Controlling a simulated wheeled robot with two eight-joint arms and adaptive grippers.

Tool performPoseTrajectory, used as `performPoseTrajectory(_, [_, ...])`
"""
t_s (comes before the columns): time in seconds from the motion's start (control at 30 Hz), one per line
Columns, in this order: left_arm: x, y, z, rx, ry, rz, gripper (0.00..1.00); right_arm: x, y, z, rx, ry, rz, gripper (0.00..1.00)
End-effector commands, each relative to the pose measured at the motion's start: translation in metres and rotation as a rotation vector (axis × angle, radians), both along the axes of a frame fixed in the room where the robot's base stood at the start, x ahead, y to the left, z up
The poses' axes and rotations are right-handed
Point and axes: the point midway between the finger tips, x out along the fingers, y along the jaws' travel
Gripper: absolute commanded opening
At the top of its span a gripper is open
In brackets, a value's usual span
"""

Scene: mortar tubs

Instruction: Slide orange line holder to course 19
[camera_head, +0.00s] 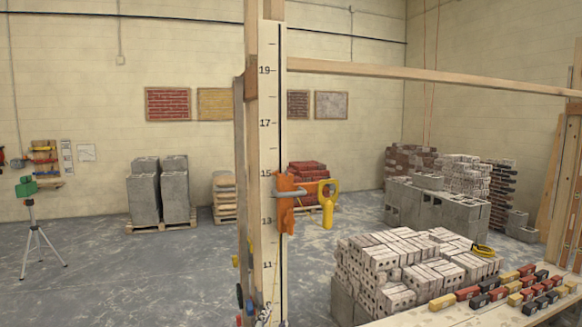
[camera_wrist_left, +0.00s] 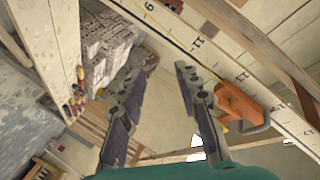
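The orange line holder (camera_head: 285,205) sits on the upright pole (camera_head: 270,120), between the 13 and 15 marks. A yellow loop-handled piece (camera_head: 328,205) shows just to its right; I cannot tell whether they are joined. The 19 mark (camera_head: 264,70) is well above the holder, near the pole's top. In the left wrist view my left gripper (camera_wrist_left: 158,62) is open, with nothing between its two fingers. The orange holder (camera_wrist_left: 240,108) shows there just right of the right finger, apparently outside the grip. I cannot make out a gripper clearly in the head view. My right gripper is not in view.
A wooden rail (camera_head: 430,76) runs right from the pole near the 19 mark. Small coloured items (camera_head: 240,297) sit low on the pole. A brick stack (camera_head: 405,265) and a bench of small blocks (camera_head: 500,312) stand at right.

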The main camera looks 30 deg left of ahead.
Motion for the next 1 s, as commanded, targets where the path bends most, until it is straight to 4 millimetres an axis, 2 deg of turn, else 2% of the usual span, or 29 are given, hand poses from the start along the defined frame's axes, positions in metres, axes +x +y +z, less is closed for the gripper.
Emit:
performPoseTrajectory(0.03, [0.012, 0.018, 0.066, 0.135, -0.042, -0.017, 0.33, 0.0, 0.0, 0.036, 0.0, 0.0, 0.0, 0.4])
performPoseTrajectory(0.1, [0.027, 0.032, 0.129, 0.34, -0.085, -0.068, 0.33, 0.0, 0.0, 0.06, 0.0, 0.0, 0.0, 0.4])
performPoseTrajectory(0.2, [0.044, 0.039, 0.194, 0.598, -0.108, -0.161, 0.33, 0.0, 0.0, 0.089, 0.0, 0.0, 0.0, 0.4])
performPoseTrajectory(0.3, [0.055, 0.04, 0.231, 0.788, -0.103, -0.251, 0.33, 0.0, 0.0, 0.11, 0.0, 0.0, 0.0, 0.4])
performPoseTrajectory(0.43, [0.061, 0.037, 0.247, 0.929, -0.086, -0.34, 0.33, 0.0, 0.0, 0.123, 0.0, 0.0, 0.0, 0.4])
performPoseTrajectory(0.63, [0.074, 0.036, 0.249, 0.977, -0.08, -0.379, 0.33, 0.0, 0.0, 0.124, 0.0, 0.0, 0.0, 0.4])
performPoseTrajectory(1.0, [0.13, 0.039, 0.255, 0.974, -0.08, -0.378, 0.33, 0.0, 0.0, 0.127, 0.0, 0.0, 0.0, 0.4])
